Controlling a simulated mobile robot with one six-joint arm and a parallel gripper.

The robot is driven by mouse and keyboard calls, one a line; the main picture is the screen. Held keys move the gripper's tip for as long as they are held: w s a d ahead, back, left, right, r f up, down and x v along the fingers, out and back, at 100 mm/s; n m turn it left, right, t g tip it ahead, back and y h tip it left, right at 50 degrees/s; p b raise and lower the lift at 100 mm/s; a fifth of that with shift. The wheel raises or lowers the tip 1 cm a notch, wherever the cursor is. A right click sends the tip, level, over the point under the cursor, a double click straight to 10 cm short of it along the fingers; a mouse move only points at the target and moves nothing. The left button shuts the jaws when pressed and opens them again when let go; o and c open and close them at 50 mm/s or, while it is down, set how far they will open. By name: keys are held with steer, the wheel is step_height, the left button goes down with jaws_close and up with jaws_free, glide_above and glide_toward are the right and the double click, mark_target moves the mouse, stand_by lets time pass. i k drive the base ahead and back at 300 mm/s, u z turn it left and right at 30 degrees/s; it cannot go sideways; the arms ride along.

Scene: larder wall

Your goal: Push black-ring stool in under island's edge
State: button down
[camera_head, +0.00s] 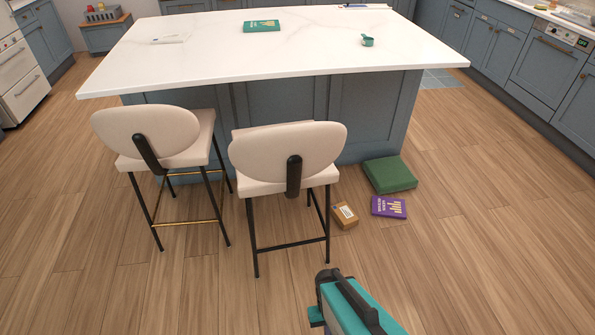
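The black-ring stool (289,157) is the right one of two cream stools, with black legs and a black foot bar. It stands upright in front of the island (270,55), its rounded backrest towards me. Its seat shows below the white top's near edge; I cannot tell whether any of it is under the overhang. My gripper (331,285) is at the bottom centre, nearer to me and slightly right of the stool, apart from it in the picture. Its fingers are not clear, so I cannot tell whether it is open.
The other stool (150,135), with a gold foot bar, stands close on the left. A small cardboard box (344,215), a purple book (389,207) and a green box (390,174) lie on the floor to the right. Floor in front is clear.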

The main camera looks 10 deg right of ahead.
mark_target(288, 158)
steer(key=u, duration=0.05)
steer(key=i, duration=0.95)
steer(key=u, duration=0.8)
steer(key=k, duration=0.15)
steer(key=z, duration=2.8)
